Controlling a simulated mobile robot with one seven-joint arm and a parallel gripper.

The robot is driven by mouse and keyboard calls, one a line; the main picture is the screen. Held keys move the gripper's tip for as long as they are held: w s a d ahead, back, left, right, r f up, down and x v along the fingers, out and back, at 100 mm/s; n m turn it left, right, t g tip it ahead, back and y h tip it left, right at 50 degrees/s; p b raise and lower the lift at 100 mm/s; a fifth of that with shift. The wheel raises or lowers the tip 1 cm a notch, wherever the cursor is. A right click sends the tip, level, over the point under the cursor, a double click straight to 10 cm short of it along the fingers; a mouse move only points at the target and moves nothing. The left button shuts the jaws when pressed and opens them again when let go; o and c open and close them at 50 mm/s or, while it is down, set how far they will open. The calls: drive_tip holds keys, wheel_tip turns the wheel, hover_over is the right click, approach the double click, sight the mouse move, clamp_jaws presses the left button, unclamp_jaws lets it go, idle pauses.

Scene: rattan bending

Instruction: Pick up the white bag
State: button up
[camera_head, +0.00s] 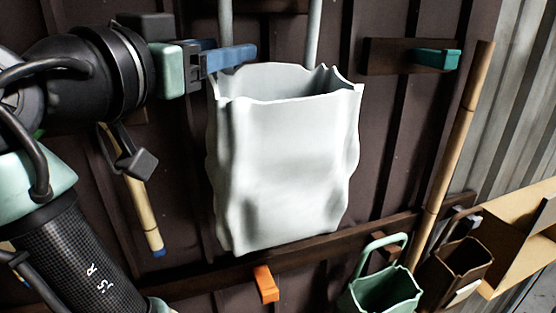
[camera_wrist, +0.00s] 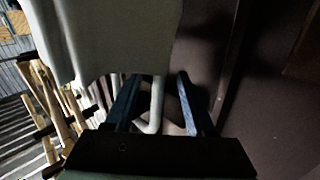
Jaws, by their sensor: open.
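The white bag (camera_head: 285,160) hangs upright in front of the dark wall, its mouth open at the top. Its two straps rise out of the top of the picture, so what holds them up is hidden. My gripper (camera_head: 240,55) comes in from the left at the bag's upper left rim, level with the left strap. In the wrist view the bag (camera_wrist: 115,40) fills the upper left. The blue fingers of my gripper (camera_wrist: 158,80) are apart, with the white strap (camera_wrist: 156,105) showing between them. I cannot tell whether either finger touches it.
A teal peg (camera_head: 437,59) on a dark block sticks out at the upper right. An orange peg (camera_head: 266,284) is below the bag. A green bag (camera_head: 385,293) and a brown bag (camera_head: 455,265) are at the lower right, near a bamboo pole (camera_head: 453,150).

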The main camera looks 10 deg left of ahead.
drive_tip(key=shift+w+d+f, duration=0.1)
drive_tip(key=shift+w+d, duration=0.1)
drive_tip(key=shift+w, duration=0.65)
drive_tip(key=shift+s, duration=0.1)
clamp_jaws()
idle(0.6)
